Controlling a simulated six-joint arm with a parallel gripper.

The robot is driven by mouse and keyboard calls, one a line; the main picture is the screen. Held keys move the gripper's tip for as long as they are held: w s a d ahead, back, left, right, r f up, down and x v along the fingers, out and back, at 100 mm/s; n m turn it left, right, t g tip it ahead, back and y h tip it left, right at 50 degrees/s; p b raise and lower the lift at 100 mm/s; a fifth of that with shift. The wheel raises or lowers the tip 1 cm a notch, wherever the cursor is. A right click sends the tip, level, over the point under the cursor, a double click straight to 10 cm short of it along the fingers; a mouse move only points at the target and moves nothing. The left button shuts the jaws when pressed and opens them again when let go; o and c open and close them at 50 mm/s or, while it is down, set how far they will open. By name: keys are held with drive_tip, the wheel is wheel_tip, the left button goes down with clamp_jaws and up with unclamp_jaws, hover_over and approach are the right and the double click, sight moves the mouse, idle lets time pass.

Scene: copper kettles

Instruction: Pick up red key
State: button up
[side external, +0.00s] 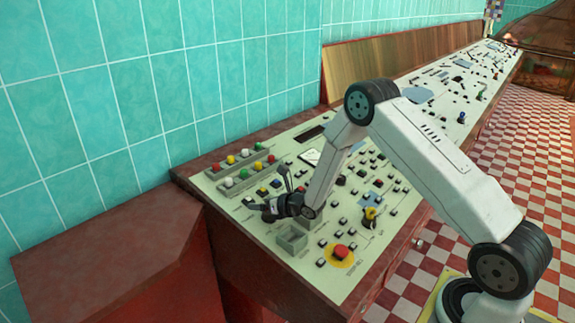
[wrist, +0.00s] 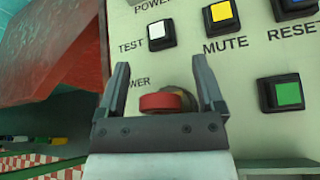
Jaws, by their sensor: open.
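A red rounded piece (wrist: 161,103), which looks like the red key's head, shows in the wrist view with a brass-coloured part behind it, beside a partly covered label ending in "WER". My gripper (wrist: 161,62) is open, with one finger on each side of the red piece; I cannot tell whether either touches it. In the side view my gripper (side external: 264,203) is low over the left end of the control panel (side external: 330,285). The red key cannot be made out there.
In the wrist view, white (wrist: 160,35), yellow (wrist: 221,16) and green (wrist: 287,93) buttons lie near the fingers. A tiled wall (side external: 150,90) stands behind.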

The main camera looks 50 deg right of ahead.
drive_tip(key=shift+c, duration=0.3)
clamp_jaws()
drive_tip(key=shift+r, duration=0.1)
idle(0.4)
drive_tip(key=shift+r, duration=0.7)
drive_tip(key=s+a+r, duration=0.1)
drive_tip(key=s+r, duration=1)
drive_tip(key=s, duration=0.3)
drive_tip(key=shift+a+r, duration=0.2)
drive_tip(key=shift+a, duration=0.1)
drive_tip(key=shift+w, duration=0.1)
